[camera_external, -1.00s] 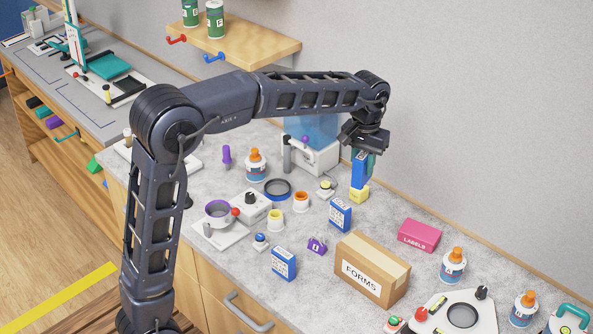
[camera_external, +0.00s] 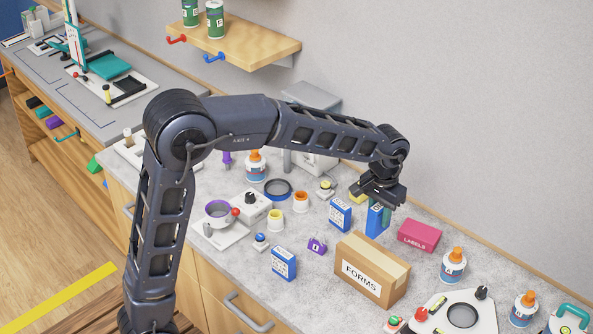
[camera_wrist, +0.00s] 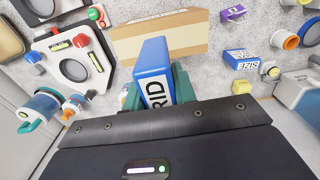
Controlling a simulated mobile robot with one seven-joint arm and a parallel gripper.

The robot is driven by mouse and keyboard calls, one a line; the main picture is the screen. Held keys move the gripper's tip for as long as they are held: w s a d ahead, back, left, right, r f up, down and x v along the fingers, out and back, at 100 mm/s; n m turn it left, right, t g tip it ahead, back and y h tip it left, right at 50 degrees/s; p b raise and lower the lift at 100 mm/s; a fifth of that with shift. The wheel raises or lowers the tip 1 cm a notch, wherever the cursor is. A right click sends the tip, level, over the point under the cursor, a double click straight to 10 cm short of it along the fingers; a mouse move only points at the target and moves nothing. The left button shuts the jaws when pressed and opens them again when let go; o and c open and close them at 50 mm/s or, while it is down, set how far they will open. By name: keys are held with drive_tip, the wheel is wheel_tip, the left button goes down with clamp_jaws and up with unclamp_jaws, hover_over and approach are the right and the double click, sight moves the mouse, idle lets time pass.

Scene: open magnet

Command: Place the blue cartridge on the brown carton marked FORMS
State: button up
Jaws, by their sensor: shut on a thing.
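My gripper (camera_external: 380,208) is shut on a blue cartridge (camera_external: 375,221), a box-shaped piece with a white label; in the wrist view the letters "RID" show on the cartridge (camera_wrist: 155,72) between the teal fingers (camera_wrist: 157,92). The brown carton marked FORMS (camera_external: 395,285) stands on the counter, just in front of and below the held cartridge in the external view. In the wrist view the carton (camera_wrist: 195,32) lies just beyond the cartridge, its top bare where visible. The gap between cartridge and carton is hard to judge.
Two other blue boxes (camera_external: 340,214) (camera_external: 284,263) stand left of the carton, with a small purple piece (camera_external: 317,245) between. A pink LABELS box (camera_external: 419,235) is close to the right. A white bottle (camera_external: 453,266) and a white fixture plate (camera_external: 462,315) stand beyond it.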

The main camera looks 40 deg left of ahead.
wheel_tip(320, 180, down, 9)
drive_tip(key=shift+f, duration=0.1)
idle(0.4)
drive_tip(key=o, duration=1)
